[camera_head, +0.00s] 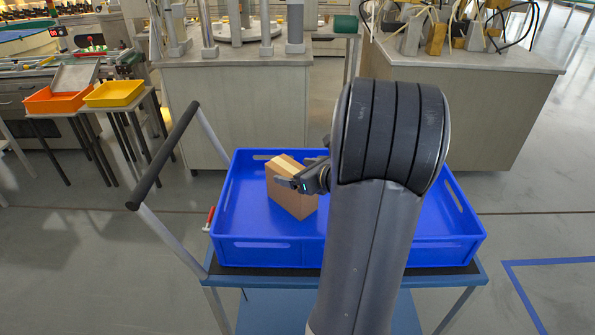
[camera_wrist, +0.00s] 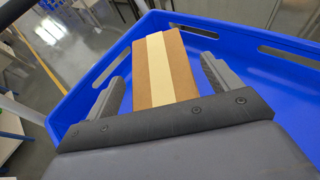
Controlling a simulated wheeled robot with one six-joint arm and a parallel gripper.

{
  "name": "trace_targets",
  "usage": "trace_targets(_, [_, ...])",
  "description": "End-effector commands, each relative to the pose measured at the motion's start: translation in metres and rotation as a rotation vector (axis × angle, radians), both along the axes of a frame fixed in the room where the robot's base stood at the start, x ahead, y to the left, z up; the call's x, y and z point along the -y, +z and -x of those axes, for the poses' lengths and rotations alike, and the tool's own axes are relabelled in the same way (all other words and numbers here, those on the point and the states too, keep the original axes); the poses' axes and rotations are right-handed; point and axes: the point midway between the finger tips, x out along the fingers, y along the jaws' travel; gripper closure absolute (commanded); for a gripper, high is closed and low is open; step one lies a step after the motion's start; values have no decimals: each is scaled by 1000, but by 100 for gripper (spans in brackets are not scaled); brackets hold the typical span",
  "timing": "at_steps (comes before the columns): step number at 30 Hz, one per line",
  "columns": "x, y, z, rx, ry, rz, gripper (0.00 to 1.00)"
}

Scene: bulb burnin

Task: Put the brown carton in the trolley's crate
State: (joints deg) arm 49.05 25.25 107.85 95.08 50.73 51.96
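The brown carton (camera_head: 291,196), with a pale tape strip along its top, is inside the blue crate (camera_head: 265,254) on the trolley (camera_head: 460,275), left of the crate's middle. It appears to stand on the crate floor, though its base is partly hard to judge. My gripper (camera_head: 296,180) is at the carton's upper part, inside the crate's outline. In the wrist view the carton (camera_wrist: 165,68) lies between the two spread fingers, with a visible gap on the left and a narrow one on the right. The gripper looks open. My arm hides the crate's middle.
The trolley's black push handle (camera_head: 163,155) rises at the left. Grey benches (camera_head: 240,105) with equipment stand behind. An orange tray (camera_head: 57,100) and a yellow tray (camera_head: 114,94) sit on small tables at the far left. The crate's right part looks empty.

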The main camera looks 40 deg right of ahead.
Motion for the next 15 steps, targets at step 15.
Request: trace_targets(15, [5,17,29,1,-6,2,15])
